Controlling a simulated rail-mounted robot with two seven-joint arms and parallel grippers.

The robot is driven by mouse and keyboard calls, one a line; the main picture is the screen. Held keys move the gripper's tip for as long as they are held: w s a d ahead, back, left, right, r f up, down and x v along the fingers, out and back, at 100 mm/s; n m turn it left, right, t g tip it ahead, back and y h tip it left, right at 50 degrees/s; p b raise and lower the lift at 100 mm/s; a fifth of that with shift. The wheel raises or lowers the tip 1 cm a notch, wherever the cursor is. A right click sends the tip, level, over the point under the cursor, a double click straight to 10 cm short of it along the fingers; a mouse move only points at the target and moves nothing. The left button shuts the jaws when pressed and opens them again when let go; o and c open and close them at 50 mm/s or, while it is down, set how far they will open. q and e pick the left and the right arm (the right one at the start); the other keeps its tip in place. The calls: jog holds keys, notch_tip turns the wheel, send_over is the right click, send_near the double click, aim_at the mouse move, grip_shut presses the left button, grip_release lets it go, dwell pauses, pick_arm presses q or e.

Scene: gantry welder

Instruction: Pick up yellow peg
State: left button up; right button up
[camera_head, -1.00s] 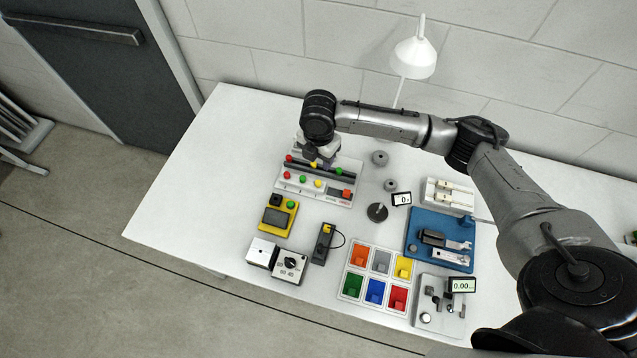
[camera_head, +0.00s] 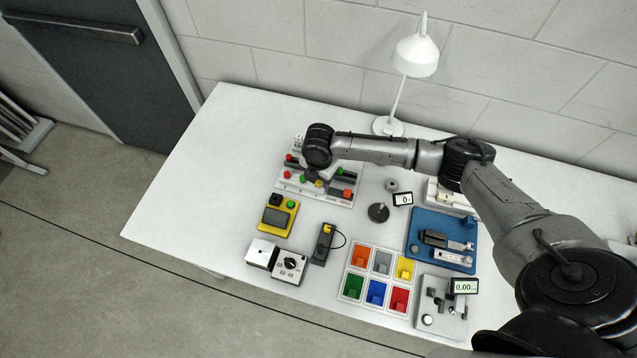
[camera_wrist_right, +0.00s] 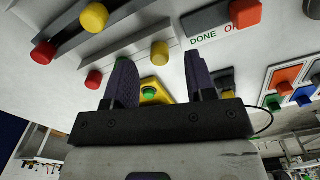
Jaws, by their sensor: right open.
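The grey-white peg board (camera_head: 328,198) lies toward the back left of the table in the head view. A yellow peg (camera_head: 319,183) stands in its front row, with a green peg (camera_head: 303,177) to its left. In the right wrist view a yellow peg (camera_wrist_right: 160,52) shows between the two dark fingers of my right gripper (camera_wrist_right: 161,62). The gripper is open and empty, close over the board; I cannot tell whether the fingers surround the peg. Another yellow peg (camera_wrist_right: 95,17) is farther left. My right wrist hides part of the board in the head view. My left gripper is not in view.
Red pegs (camera_wrist_right: 93,79) stand beside the gripper. A red block (camera_wrist_right: 245,12) sits on the board's right end. A yellow box (camera_head: 277,218) with a green button is in front. Several devices and a coloured tray (camera_head: 352,268) fill the front right. The table's left is clear.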

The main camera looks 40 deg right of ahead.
jog(key=shift+f, duration=1.25)
jog(key=shift+c, duration=1.3)
grip_shut()
jog(key=shift+r, duration=0.1)
